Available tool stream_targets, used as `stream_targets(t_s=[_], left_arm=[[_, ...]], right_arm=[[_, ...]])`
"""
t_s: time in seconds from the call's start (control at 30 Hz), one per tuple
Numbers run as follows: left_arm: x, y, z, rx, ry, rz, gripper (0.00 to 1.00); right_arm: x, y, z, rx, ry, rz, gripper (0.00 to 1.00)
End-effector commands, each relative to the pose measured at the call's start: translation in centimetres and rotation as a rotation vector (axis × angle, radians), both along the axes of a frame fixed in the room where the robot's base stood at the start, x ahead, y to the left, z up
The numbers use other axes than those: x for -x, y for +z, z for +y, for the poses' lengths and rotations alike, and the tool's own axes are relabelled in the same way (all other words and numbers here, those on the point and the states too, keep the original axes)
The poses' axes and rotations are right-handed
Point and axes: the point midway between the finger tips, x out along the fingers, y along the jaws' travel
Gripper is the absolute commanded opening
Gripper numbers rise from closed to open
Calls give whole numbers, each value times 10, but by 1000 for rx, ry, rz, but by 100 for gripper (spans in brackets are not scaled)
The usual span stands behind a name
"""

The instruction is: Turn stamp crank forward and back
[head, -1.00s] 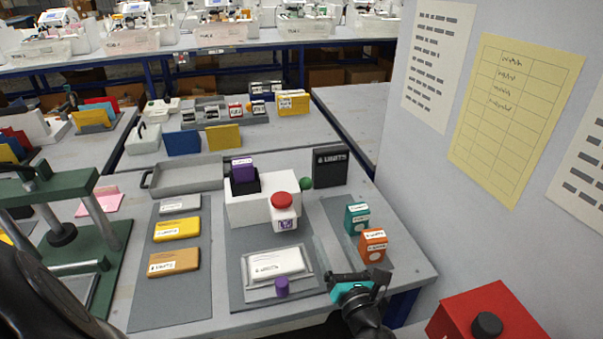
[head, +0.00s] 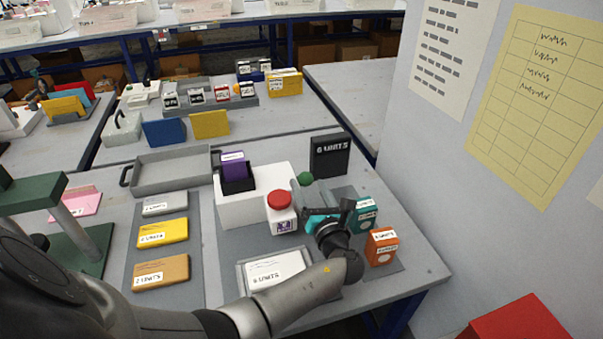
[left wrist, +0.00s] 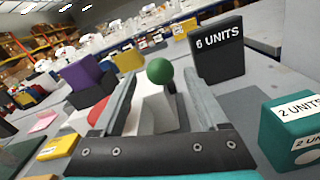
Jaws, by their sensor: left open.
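The white stamp machine (head: 238,208) stands mid-table with a red button (head: 279,200) on its front. My left gripper (head: 320,192) is open beside the machine's right side. In the left wrist view the left gripper's two fingers (left wrist: 160,88) stand on either side of the knob, with clear gaps. I cannot tell how far the knob lies between the fingertips. My right gripper is out of view.
A black "6 UNITS" block (head: 329,155) stands behind the knob. A teal box (head: 364,217) and an orange box (head: 381,247) stand to the right of the gripper. A white pad (head: 275,269) lies in front, partly behind my arm. A grey tray (head: 175,172) is at back left.

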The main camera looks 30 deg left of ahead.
Motion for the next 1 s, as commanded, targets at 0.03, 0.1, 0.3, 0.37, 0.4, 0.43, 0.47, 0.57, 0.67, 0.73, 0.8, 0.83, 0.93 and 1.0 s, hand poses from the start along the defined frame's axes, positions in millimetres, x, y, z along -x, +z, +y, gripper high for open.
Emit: stream_targets(t_s=[0.03,0.1,0.3,0.37,0.4,0.43,0.47,0.57,0.67,0.73,0.8,0.83,0.93,1.0], left_arm=[[-8,-1,9,-2,1,-2,76],[-17,-1,20,-2,1,-2,76],[-35,-1,41,0,1,-1,76],[-39,-1,45,0,1,-1,76],[-40,-1,47,1,0,-1,76],[-41,-1,48,1,0,-1,76],[-42,-1,49,1,-1,-1,76],[-43,0,51,1,0,0,76],[-43,0,50,1,0,0,76],[-43,0,50,1,0,0,76],[-43,0,50,2,-1,0,70],[-43,0,50,2,-1,0,67],[-43,0,50,2,-1,0,56],[-43,0,50,2,-1,0,48]], right_arm=[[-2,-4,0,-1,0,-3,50],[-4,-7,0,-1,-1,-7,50],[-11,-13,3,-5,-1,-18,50],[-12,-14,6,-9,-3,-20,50],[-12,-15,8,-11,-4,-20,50],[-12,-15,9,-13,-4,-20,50],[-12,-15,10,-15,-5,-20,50],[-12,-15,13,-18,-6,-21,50],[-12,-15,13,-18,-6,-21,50],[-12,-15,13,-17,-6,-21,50],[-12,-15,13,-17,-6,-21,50],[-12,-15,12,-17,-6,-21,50],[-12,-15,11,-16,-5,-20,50],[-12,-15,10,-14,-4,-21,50]])
